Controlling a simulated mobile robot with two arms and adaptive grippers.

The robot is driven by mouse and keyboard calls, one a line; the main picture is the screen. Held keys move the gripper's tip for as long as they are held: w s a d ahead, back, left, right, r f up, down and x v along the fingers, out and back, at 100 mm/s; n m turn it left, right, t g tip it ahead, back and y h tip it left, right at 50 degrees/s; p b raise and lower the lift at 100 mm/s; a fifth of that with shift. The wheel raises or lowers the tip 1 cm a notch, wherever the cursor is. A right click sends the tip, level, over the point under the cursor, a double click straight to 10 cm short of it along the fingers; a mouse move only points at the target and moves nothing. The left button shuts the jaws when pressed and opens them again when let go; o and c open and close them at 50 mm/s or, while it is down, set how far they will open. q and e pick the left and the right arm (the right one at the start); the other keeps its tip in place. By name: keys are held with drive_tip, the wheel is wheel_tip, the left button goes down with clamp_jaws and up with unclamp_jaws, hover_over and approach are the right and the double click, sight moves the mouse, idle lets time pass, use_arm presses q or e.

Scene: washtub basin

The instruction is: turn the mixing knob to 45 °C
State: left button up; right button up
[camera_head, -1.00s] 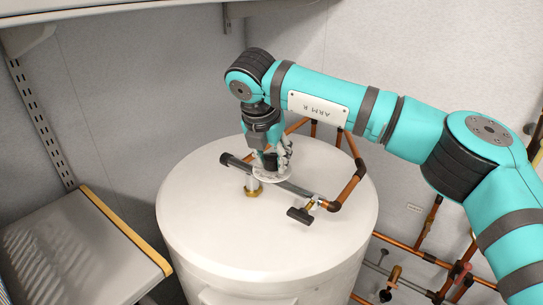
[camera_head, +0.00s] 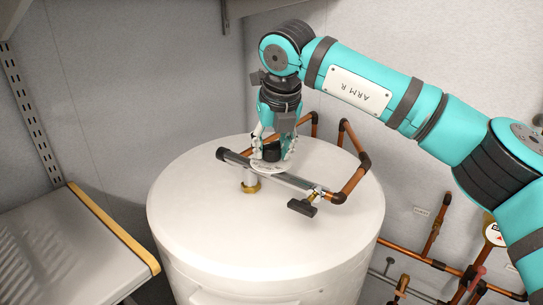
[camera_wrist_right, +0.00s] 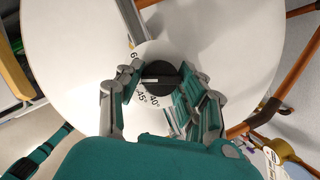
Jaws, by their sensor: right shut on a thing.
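The black mixing knob (camera_head: 271,152) stands on a round white dial plate (camera_head: 268,168) at the pipe over the white tank top. In the right wrist view the knob (camera_wrist_right: 160,75) has a pale line on its left part. Numbers 40 and 45 show on the dial (camera_wrist_right: 143,92) below and left of the knob, and part of a 6 farther up. I cannot tell exactly which value the line marks. My right gripper (camera_head: 272,148) points down with its fingers on both sides of the knob, shut on it.
The white tank (camera_head: 215,225) carries the pipe. A dark T-shaped valve handle (camera_head: 302,207) sits to the right of the knob. Copper pipes (camera_head: 350,180) bend beside and behind it. A shelf with a wooden edge (camera_head: 115,230) is at left. The front of the tank top is clear.

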drive_tip(key=shift+w+d+n+y, duration=0.1)
drive_tip(key=shift+n+y, duration=0.3)
drive_tip(key=shift+n, duration=0.5)
drive_tip(key=n, duration=0.2)
drive_tip(key=shift+r+n+g+y, duration=0.15)
drive_tip(key=shift+n+g+y, duration=0.25)
drive_tip(key=n+p, duration=0.1)
drive_tip(key=n, duration=0.1)
drive_tip(key=shift+n+g+y+p, duration=0.3)
drive_tip(key=shift+g+y, duration=0.1)
drive_tip(key=shift+w+n+g+y+p, duration=0.1)
drive_tip(key=shift+n+g+y+p, duration=0.3)
drive_tip(key=shift+n+p, duration=0.8)
drive_tip(key=shift+n, duration=0.5)
drive_tip(key=o, duration=1.1)
drive_tip(key=shift+o, duration=0.2)
